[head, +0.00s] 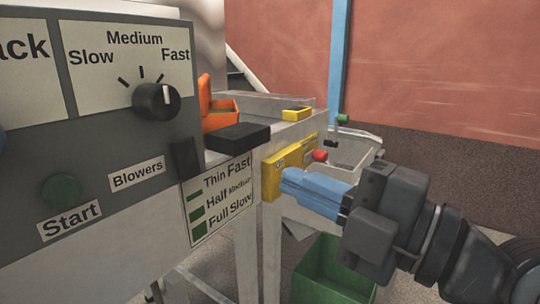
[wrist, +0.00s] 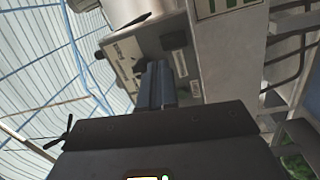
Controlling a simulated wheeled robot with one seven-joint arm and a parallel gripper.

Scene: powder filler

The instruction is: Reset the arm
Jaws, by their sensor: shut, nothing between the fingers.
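My gripper (head: 284,181) is in the middle right of the head view, with blue fingers pointing left and a dark grey body. The fingers are shut with nothing between them. Their tips are in front of the yellow panel (head: 292,155) on the machine's frame; I cannot tell whether they touch it. In the wrist view the shut fingers (wrist: 157,72) point up toward the machine, and the gripper body fills the bottom.
The control panel with a black speed knob (head: 157,101) and a green Start button (head: 61,191) stands at left. An orange box (head: 220,117) and a black block (head: 238,137) sit on the machine. A red knob (head: 320,156) is close by. A green bin (head: 330,272) stands below.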

